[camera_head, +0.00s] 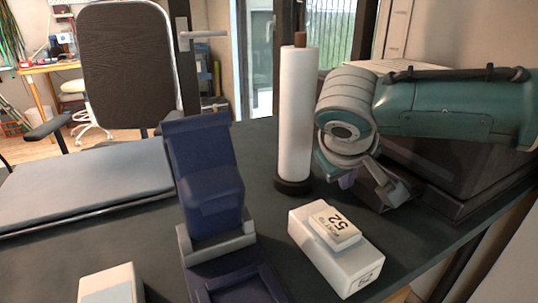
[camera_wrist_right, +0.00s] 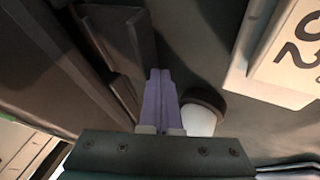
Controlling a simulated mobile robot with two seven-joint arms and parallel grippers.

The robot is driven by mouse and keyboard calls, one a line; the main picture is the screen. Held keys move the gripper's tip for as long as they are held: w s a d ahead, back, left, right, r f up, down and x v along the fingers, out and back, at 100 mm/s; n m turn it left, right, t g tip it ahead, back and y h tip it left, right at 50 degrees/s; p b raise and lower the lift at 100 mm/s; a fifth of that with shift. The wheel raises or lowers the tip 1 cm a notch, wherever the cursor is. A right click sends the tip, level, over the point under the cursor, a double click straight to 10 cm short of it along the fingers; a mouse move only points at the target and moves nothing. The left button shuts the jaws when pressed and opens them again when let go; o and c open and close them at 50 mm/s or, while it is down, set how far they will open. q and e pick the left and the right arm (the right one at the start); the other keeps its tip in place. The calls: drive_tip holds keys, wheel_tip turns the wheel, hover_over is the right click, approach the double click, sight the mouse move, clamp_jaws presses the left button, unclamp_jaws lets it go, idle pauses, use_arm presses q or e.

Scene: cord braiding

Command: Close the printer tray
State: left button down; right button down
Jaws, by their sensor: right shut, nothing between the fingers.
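The dark printer (camera_head: 440,160) stands at the right of the desk, partly hidden behind my right arm. Its low tray edge (camera_head: 462,208) shows at the base in the head view. In the right wrist view the dark printer body (camera_wrist_right: 40,70) fills the left, and a dark panel that looks like the tray (camera_wrist_right: 122,40) sticks out from it. My right gripper (camera_head: 347,180) points down at the printer's near left side. Its purple fingers (camera_wrist_right: 160,85) are shut and empty, close beside the panel; I cannot tell whether they touch. My left gripper is not in view.
A paper roll on a dark stand (camera_head: 295,120) is just left of my right gripper. A white box with a "52" label (camera_head: 335,255) lies in front. A dark blue device (camera_head: 205,170) stands mid-desk, with a grey slab (camera_head: 85,185) left of it.

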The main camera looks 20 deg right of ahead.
drive_tip(key=d, duration=0.6)
drive_tip(key=d+p, duration=0.1)
drive_tip(key=d, duration=0.3)
drive_tip(key=shift+w+f, duration=0.1)
drive_tip(key=shift+w, duration=0.15)
